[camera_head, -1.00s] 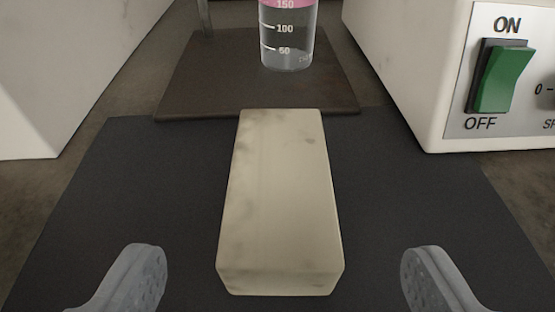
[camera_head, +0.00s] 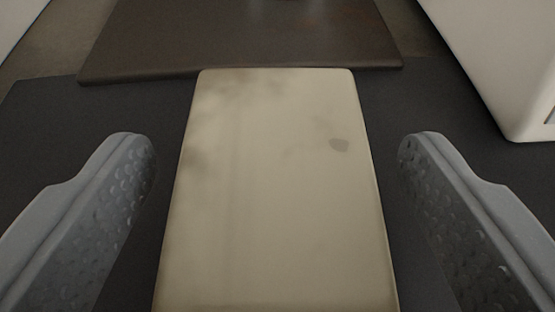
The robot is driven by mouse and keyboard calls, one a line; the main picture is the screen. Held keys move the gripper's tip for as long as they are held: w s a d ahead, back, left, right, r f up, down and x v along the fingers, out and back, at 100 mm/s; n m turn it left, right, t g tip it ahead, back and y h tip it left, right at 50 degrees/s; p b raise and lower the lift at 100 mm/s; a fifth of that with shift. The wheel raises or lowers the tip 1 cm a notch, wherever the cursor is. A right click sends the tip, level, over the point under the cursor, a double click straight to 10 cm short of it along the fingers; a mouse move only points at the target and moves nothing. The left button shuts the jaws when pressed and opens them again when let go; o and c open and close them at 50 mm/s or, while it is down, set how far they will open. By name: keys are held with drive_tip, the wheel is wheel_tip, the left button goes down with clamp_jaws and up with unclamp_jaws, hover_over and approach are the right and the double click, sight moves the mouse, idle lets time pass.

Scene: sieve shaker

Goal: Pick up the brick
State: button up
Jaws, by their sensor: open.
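The brick (camera_head: 275,190) is a cream block with faint grey smudges. It lies on the dark mat (camera_head: 40,120) and points away from me, and its near end runs out of the bottom of the picture. My gripper (camera_head: 277,150) is open. One grey, dimpled finger is on each side of the brick, with a gap between each finger and the brick's sides. Whether the fingertips are above the brick's top or down beside it is hard to tell.
A dark brown base plate (camera_head: 240,40) lies just beyond the brick's far end. A white machine housing (camera_head: 500,50) stands at the upper right. Part of a white body (camera_head: 15,20) shows at the upper left corner. Mat shows bare on both sides.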

drive_tip(key=c, duration=1.2)
drive_tip(key=shift+c, duration=0.2)
